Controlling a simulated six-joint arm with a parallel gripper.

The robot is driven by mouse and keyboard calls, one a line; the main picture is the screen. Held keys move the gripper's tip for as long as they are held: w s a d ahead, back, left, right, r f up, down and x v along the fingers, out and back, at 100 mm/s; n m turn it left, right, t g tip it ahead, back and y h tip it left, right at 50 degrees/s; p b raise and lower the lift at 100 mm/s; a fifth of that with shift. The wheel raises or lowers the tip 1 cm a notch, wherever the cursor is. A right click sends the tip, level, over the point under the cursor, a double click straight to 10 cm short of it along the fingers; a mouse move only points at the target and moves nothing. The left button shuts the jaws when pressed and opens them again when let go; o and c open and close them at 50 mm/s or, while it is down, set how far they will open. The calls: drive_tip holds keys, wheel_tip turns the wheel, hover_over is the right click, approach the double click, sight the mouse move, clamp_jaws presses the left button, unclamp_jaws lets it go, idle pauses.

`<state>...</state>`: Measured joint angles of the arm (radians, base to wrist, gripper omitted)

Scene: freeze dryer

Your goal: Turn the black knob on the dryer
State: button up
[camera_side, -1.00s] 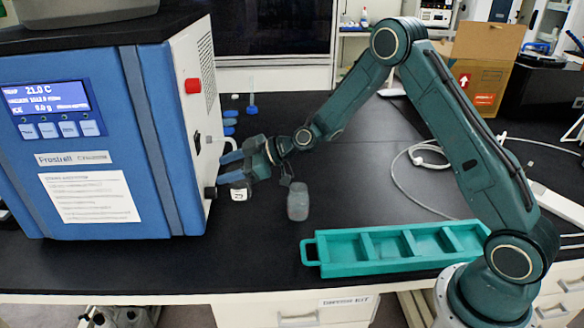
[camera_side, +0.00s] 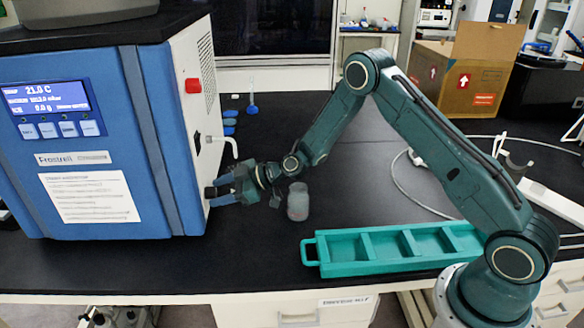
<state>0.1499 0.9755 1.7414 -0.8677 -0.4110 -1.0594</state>
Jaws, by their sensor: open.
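The blue and white freeze dryer (camera_side: 110,165) stands at the left, with a lit display on its front. The small black knob (camera_side: 209,192) sits low on its right side panel. My gripper (camera_side: 220,190) is at the knob's height, with its blue-tipped fingers pointing left at the panel. The fingers are open, one above the other, and their tips are at or very close to the knob. The fingers partly hide the knob, so I cannot tell whether they touch it.
A white bent pipe (camera_side: 228,142) juts from the panel just above my gripper. A red button (camera_side: 193,86) is higher up. A teal compartment tray (camera_side: 390,262) lies at the front. Blue items lie behind.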

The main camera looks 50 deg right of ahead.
drive_tip(key=c, duration=1)
